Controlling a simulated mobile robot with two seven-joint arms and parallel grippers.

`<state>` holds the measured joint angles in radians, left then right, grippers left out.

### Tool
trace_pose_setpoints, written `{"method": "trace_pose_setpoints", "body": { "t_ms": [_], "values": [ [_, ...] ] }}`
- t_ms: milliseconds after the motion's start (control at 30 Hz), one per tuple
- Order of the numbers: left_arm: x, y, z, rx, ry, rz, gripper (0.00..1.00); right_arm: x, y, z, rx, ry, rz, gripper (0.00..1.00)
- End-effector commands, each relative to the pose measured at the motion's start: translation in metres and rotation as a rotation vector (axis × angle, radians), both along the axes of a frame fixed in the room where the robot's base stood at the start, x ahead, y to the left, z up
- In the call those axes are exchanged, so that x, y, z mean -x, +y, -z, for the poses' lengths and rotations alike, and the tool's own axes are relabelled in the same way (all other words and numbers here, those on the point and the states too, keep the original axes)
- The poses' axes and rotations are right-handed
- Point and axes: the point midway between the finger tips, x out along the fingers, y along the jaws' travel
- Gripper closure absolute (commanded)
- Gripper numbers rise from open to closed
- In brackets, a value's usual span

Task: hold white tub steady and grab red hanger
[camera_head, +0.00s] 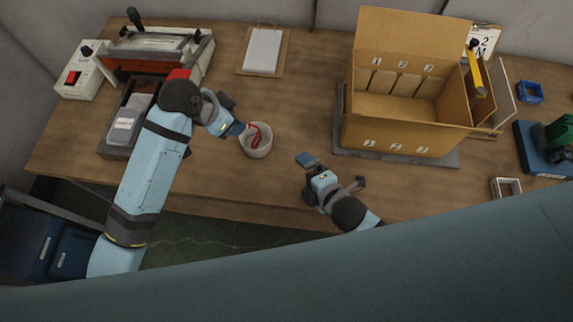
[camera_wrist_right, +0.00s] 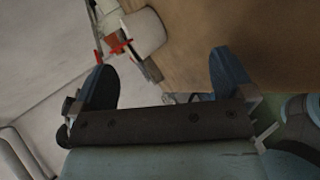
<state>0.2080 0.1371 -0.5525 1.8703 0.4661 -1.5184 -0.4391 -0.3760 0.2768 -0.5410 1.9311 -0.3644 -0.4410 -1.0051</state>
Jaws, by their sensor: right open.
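The white tub (camera_head: 257,149) stands on the wooden table, left of the middle in the head view. The red hanger (camera_head: 255,135) lies inside it, its upper part showing within the rim. My left gripper (camera_head: 236,128) is at the tub's left rim, its blue fingertip against or very close to the wall; whether it grips the wall is unclear. My right gripper (camera_head: 334,170) is open and empty, to the right of the tub and apart from it. In the right wrist view nothing lies between its two blue fingers (camera_wrist_right: 165,80).
An open cardboard box (camera_head: 405,137) on a grey mat stands at the right. A clipboard (camera_head: 263,52) lies behind the tub. A press with a red part (camera_head: 152,45) is at the back left. Table between tub and right gripper is clear.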

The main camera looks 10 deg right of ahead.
Motion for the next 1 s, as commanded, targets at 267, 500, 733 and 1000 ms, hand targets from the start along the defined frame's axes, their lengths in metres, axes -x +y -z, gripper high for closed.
{"method": "trace_pose_setpoints", "body": {
  "t_ms": [267, 500, 733, 1000],
  "values": [
    [0.0, 0.0, 0.0, 0.0, 0.0, 0.0, 0.57, -0.016, 0.032, -0.008, 0.764, -0.413, -0.483, 0.0],
    [0.0, 0.0, 0.0, 0.0, 0.0, -0.001, 0.57, -0.02, 0.043, -0.01, 1.218, -0.661, -0.723, 0.0],
    [0.0, 0.0, 0.0, 0.001, 0.0, -0.001, 0.57, -0.025, 0.048, -0.008, 1.346, -0.729, -0.784, 0.0],
    [0.0, 0.0, 0.0, 0.001, 0.0, -0.001, 0.57, -0.061, 0.067, 0.008, 1.345, -0.728, -0.782, 0.0]
  ]
}}
